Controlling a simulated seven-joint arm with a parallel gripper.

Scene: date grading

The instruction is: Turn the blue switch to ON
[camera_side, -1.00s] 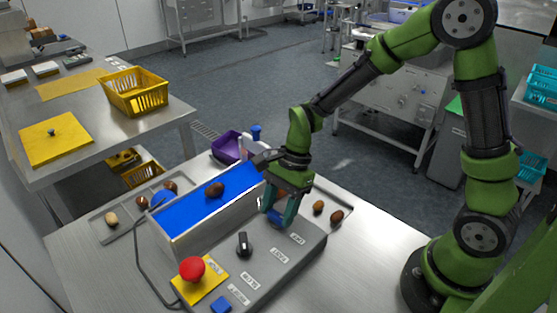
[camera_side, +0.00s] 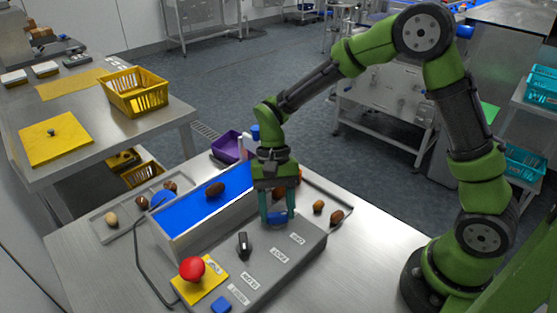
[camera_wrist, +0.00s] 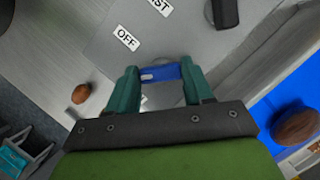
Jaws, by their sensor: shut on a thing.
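The blue switch (camera_side: 277,218) is on the far end of the grey control panel (camera_side: 262,263). My gripper (camera_side: 278,214) points down over it, with its teal fingers on either side of the knob. In the wrist view the blue switch (camera_wrist: 160,73) sits between the two fingertips of my gripper (camera_wrist: 160,80), which are shut on it. A pale mark shows on the left part of the knob. An OFF label (camera_wrist: 126,38) is readable just beyond the switch. The ON label cannot be made out; the fingers cover part of the panel there.
A blue belt (camera_side: 232,180) with a brown date (camera_side: 215,190) runs beside the panel. A black knob (camera_side: 243,244), a red button (camera_side: 192,269) and a small blue button (camera_side: 221,304) are on the panel. Dates (camera_side: 337,216) lie at the right. The table's front right is clear.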

